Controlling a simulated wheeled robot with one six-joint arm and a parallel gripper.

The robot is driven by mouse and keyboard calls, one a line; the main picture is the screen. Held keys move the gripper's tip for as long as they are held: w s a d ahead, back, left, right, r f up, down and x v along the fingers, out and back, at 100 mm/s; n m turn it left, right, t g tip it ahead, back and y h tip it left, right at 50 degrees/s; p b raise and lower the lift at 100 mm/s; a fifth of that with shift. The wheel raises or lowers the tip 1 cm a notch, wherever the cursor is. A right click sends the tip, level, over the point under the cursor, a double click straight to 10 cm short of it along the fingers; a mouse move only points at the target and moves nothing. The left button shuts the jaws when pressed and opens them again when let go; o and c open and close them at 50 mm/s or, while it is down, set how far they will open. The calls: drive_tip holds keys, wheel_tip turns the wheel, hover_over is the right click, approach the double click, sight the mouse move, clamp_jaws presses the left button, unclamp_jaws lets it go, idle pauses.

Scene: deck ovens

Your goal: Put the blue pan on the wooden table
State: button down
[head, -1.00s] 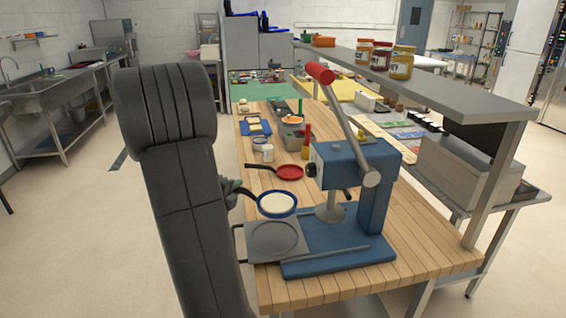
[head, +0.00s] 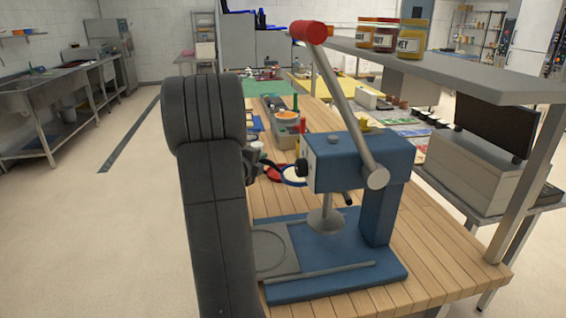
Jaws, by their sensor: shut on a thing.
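The blue pan (head: 291,183) shows only in part, as a blue rim beside the head of the blue press, which hides its right side. My gripper (head: 255,162) is shut on the pan's dark handle at the right edge of my arm; my arm hides part of it. The pan appears held above the wooden table (head: 430,242), though its exact height is hard to tell. The table has a light plank top and runs away from me.
The blue press (head: 345,165) with its red-knobbed lever stands on the near table. A grey square plate (head: 273,250) lies left of it. A red pan (head: 275,173) is behind the blue one. A grey shelf (head: 440,75) with jars overhangs the right side.

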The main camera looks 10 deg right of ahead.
wheel_tip(320, 180, down, 8)
drive_tip(key=shift+f+b, duration=0.1)
drive_tip(key=shift+b, duration=0.35)
drive_tip(key=shift+f, duration=0.15)
drive_tip(key=c, duration=1.3)
unclamp_jaws()
drive_tip(key=shift+c, duration=0.2)
drive_tip(key=b+v, duration=0.1)
drive_tip(key=v, duration=1.1)
drive_tip(key=shift+a, duration=0.1)
